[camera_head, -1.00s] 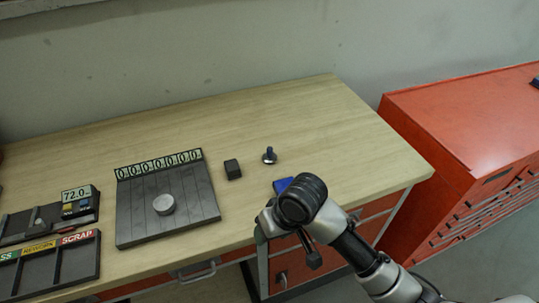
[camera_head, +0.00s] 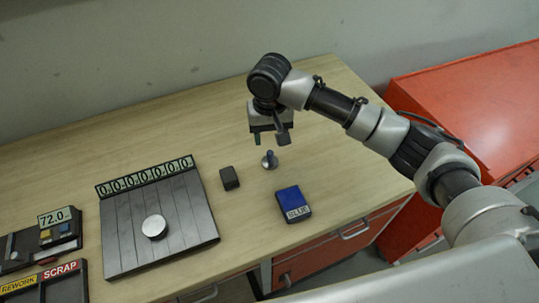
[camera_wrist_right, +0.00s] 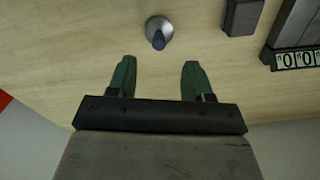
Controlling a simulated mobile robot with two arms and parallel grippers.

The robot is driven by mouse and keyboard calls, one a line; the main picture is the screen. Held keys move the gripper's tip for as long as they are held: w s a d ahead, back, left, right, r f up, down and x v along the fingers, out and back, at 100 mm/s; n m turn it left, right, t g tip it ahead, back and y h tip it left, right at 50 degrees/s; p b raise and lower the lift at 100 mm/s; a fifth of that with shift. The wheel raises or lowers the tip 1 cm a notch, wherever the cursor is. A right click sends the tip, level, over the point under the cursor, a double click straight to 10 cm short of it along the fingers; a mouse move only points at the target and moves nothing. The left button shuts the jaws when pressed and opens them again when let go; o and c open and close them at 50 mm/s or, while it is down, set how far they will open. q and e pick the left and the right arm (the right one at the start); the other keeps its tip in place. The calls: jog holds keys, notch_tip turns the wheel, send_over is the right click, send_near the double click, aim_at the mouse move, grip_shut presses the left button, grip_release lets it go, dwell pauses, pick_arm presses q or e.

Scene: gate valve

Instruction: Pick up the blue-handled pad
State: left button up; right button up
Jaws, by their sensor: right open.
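The blue-handled pad (camera_head: 269,161) stands upright on the wooden table, a small round metal base with a short dark blue handle. My right gripper (camera_head: 270,142) is open and empty, pointing down just above and behind the pad in the head view. Its two green fingers (camera_wrist_right: 155,75) are spread apart in the wrist view, with bare table between them. My left gripper is not in view.
A blue box labelled BLUE (camera_head: 292,203) lies to the front right of the pad. A small dark block (camera_head: 229,178) stands to its left. A grey slatted plate (camera_head: 125,240) with a counter display and a metal disc lies further left. An orange cabinet (camera_head: 470,110) stands at right.

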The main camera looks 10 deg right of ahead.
aim_at(270, 152)
jog(key=shift+w+f, duration=0.15)
jog(key=shift+f, duration=0.8)
jog(key=shift+w+f, duration=0.15)
jog(key=shift+f, duration=0.2)
notch_tip(270, 152, down, 4)
jog(key=shift+d+r+p, duration=0.1)
jog(key=shift+r+p, duration=0.15)
jog(key=shift+p, duration=0.7)
jog(key=shift+f, duration=0.65)
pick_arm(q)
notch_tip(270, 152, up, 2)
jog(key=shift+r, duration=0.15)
pick_arm(e)
grip_shut()
